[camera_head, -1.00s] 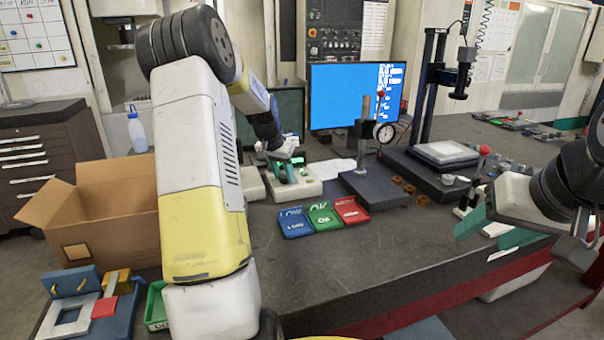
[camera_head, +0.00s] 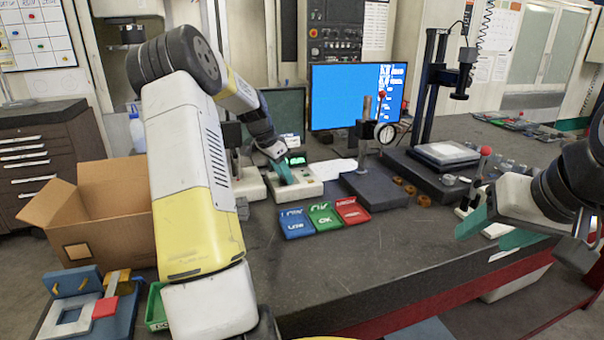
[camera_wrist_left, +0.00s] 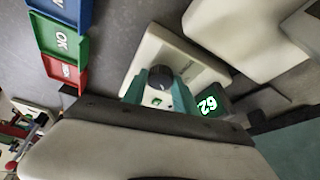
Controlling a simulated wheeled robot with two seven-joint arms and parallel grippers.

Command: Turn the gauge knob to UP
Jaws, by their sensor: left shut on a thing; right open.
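The gauge (camera_head: 310,187) is a cream box with a lit green display, standing on the bench left of the monitor; it also shows in the left wrist view (camera_wrist_left: 196,68). Its dark round knob (camera_wrist_left: 160,76) sits between the teal fingers of my left gripper (camera_wrist_left: 158,92). My left gripper (camera_head: 284,176) is shut on the knob, which it hides in the head view. The display (camera_wrist_left: 209,105) reads what looks like 62, turned in the wrist view. I cannot read the knob's setting or any UP mark. My right gripper (camera_head: 492,226) is open and empty at the right.
Blue (camera_head: 294,224), green (camera_head: 325,217) and red (camera_head: 352,211) trays lie in front of the gauge. A dark stand with a dial indicator (camera_head: 385,132) is to its right. A cardboard box (camera_head: 110,200) stands left.

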